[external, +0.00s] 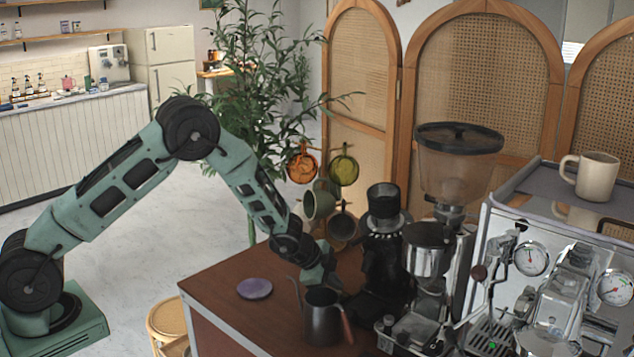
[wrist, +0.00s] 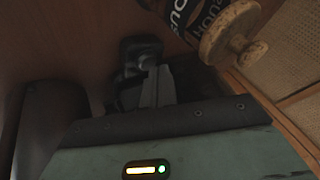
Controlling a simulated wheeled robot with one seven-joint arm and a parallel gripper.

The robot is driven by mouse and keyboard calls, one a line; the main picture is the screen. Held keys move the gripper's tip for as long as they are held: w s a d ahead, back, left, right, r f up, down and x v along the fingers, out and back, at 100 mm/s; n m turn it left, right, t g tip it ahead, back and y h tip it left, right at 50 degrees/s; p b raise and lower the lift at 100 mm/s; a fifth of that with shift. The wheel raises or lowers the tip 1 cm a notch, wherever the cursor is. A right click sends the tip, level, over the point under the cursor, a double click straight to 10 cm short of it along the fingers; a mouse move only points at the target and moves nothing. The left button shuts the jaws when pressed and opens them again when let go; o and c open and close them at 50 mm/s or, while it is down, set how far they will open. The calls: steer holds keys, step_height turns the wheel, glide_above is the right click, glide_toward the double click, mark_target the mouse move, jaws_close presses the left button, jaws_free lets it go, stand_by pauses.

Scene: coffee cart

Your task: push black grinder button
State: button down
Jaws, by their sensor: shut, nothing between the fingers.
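The black grinder (external: 383,262) stands on the brown cart top in the external view, with a dark cup-like top and a bright ring below it. Its button cannot be made out in either view. My gripper (external: 324,276) is low over the cart top, just left of the grinder and behind the dark kettle. Whether it touches the grinder cannot be told. In the wrist view my gripper (wrist: 148,78) shows its fingers together and empty, pointing toward the brown surface.
The kettle (external: 321,318) with a wooden handle stands in front of my gripper. A purple disc (external: 254,288) lies to the left. A larger grinder (external: 455,180) and the espresso machine (external: 560,265) fill the right. The wrist view shows a lettered black container (wrist: 190,14) with a pale knob.

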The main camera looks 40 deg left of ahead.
steer(key=shift+f+b, duration=0.35)
stand_by(0.3)
steer(key=shift+r, duration=0.1)
steer(key=shift+r+p, duration=0.6)
steer(key=shift+r, duration=0.15)
steer(key=shift+r, duration=0.1)
step_height(320, 180, up, 6)
steer(key=p, duration=0.4)
stand_by(0.5)
